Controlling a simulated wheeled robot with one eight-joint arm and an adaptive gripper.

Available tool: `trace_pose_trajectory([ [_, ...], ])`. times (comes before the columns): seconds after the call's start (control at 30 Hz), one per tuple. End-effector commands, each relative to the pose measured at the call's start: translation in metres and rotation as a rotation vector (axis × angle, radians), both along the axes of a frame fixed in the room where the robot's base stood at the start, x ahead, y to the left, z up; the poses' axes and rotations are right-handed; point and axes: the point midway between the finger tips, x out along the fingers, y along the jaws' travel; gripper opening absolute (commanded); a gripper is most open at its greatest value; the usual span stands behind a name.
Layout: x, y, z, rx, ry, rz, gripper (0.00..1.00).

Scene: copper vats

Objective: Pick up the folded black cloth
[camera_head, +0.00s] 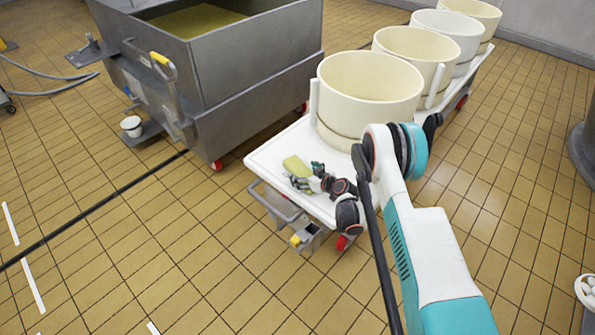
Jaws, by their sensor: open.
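I cannot make out a folded black cloth for certain. Dark shapes near my fingers may be parts of my gripper or cloth beneath it. My gripper (303,178) is open, low over the near end of the white cart top (270,151), pointing left. A yellow-green block like a sponge (297,166) lies on the cart just beyond my fingers. I cannot tell whether my fingers touch anything. My wrist and arm hide part of the cart top to the right.
Several cream tubs stand in a row on the cart, the nearest (368,95) just behind my gripper. A large grey metal vat (262,55) stands to the left. Tiled floor (150,250) is clear at front left.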

Motion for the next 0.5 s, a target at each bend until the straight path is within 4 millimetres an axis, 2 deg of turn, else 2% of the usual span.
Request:
trace_pose_trajectory([
  [0.13,0.0,-0.0003,0.0001,0.0,0.0,0.0,0.84],
  [0.17,0.0,-0.0003,0.0001,0.0,0.0,0.0,0.8],
  [0.3,0.0,-0.0001,0.0001,0.0,0.0,0.0,0.48],
  [0.4,0.0,-0.0001,0.0001,0.0,0.0,0.0,0.29],
  [0.5,0.0002,0.0,0.0004,0.0,0.0,0.0,0.29],
])
